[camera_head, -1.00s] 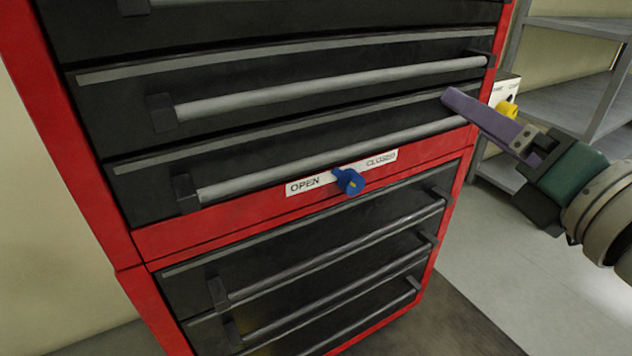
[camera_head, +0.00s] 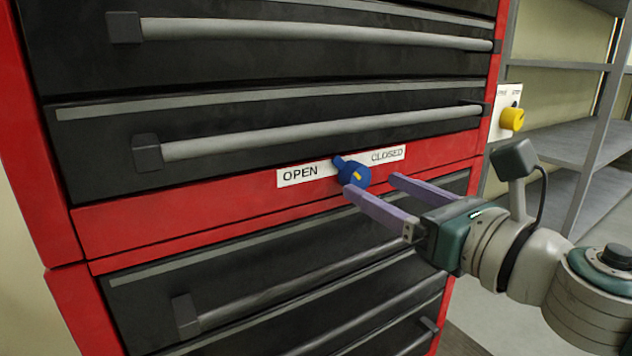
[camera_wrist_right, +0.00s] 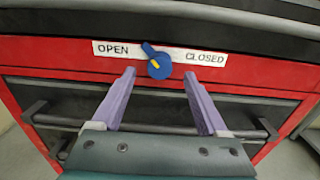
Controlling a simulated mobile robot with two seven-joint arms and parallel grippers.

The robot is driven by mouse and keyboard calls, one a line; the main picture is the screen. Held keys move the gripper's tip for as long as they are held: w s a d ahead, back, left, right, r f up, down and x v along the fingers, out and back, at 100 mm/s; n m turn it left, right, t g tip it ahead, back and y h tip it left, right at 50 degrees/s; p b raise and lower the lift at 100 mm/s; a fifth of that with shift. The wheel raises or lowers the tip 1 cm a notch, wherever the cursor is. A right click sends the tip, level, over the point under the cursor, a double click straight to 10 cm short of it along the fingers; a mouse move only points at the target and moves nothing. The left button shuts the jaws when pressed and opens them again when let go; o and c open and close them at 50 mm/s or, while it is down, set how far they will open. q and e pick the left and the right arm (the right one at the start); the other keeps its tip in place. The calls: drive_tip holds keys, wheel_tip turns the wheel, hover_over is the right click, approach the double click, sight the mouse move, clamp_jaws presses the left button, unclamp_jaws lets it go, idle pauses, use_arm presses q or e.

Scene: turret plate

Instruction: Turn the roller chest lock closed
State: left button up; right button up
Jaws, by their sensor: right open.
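The roller chest lock is a blue knob (camera_head: 353,172) with a yellow mark, set on a red strip between the black drawers. It sits between a white OPEN label (camera_head: 301,174) and a white CLOSED label (camera_head: 386,156). Its pointer tilts up and left, toward OPEN. The knob also shows in the right wrist view (camera_wrist_right: 159,66). My right gripper (camera_head: 372,184) is open and empty, its two purple fingers aimed at the knob. In the right wrist view the fingertips lie below and to either side of the knob, apart from it. My left gripper is out of view.
Drawer handles (camera_head: 320,130) stick out above and below the red strip. A white panel with a yellow knob (camera_head: 511,119) is at the chest's right edge. Grey shelves (camera_head: 570,130) stand behind at the right.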

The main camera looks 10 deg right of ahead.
sight(362, 179)
drive_tip(key=shift+x, duration=1.65)
clamp_jaws()
